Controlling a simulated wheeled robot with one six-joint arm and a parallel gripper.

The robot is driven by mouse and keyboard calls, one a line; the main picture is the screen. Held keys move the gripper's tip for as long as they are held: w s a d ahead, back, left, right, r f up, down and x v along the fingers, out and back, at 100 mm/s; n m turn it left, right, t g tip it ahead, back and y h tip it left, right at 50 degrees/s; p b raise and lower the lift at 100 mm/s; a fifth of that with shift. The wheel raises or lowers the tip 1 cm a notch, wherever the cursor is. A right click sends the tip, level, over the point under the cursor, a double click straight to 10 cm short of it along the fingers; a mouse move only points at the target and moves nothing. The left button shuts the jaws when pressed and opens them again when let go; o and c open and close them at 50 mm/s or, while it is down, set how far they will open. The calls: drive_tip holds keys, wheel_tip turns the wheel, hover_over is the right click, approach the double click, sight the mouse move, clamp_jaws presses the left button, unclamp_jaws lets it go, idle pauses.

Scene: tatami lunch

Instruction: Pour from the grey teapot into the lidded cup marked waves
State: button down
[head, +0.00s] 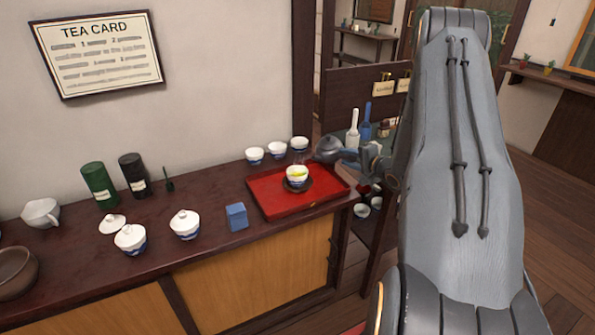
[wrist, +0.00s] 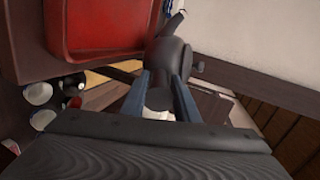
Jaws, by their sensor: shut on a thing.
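The grey teapot (head: 327,149) is at the back right corner of the red tray. My gripper (head: 350,156) is shut on it from the right. In the wrist view the dark teapot (wrist: 169,58) sits between the two blue fingers of my gripper (wrist: 163,84), beside the tray. A white and blue cup (head: 297,178) with yellow-green inside stands on a dark saucer on the tray, left of and in front of the teapot. I cannot make out which cup bears waves.
The red tray (head: 265,205) lies at the counter's right end. Several small white cups (head: 255,155) stand behind it. A blue block (head: 236,217), a loose lid (head: 112,223), a green canister (head: 98,184) and a black canister (head: 134,174) are on the counter. Bottles (head: 352,131) stand behind the teapot.

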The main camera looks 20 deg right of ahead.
drive_tip(key=shift+w+d+f+m+g+y+p, duration=0.1)
drive_tip(key=shift+w+d+m+g+y+p, duration=0.25)
drive_tip(key=shift+d+m+y+p, duration=0.4)
drive_tip(key=shift+d, duration=0.1)
idle(0.4)
